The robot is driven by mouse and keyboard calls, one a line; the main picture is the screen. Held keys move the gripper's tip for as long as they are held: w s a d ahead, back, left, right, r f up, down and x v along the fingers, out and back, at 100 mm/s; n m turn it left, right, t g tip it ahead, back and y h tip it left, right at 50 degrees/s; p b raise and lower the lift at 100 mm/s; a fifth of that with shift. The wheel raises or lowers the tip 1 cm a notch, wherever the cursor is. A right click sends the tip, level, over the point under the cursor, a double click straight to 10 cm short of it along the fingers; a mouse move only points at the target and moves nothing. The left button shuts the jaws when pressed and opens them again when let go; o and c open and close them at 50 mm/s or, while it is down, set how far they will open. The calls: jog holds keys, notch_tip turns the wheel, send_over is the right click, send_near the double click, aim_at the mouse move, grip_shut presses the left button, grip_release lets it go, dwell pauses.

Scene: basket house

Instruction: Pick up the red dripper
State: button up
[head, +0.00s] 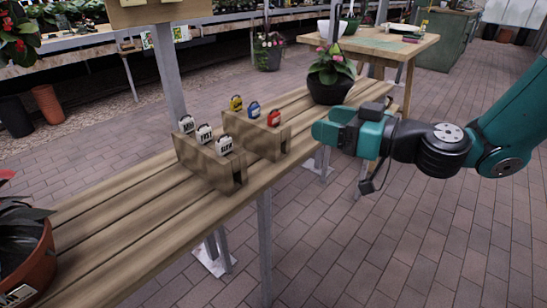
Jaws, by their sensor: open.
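The red dripper (273,118) sits upright at the right end of the far wooden holder (252,140) on the slatted bench. A blue dripper (253,109) and a yellow dripper (236,103) stand in the same holder to its left. My gripper (320,130) points left, to the right of the red dripper and apart from it. It is open and holds nothing that I can see. The gap between its fingers is hard to make out from this side.
A nearer wooden holder (210,160) carries white labelled pieces. A black pot with a pink-flowered plant (330,88) stands on the bench behind my gripper. A terracotta pot (25,262) is at the lower left. The bench (130,225) between is clear.

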notch_tip(320, 180, down, 4)
jog(key=w+d+t+b, duration=0.1)
jog(key=w+d+t, duration=0.1)
jog(key=m+p, duration=0.1)
jog(key=p, duration=0.6)
send_near(276, 115)
jog(key=r+x, duration=0.1)
jog(key=x, duration=0.9)
jog(key=f+x, duration=0.1)
jog(key=x, duration=0.1)
jog(key=shift+w+d+p, duration=0.1)
jog(key=shift+p, duration=0.3)
jog(key=c, duration=0.8)
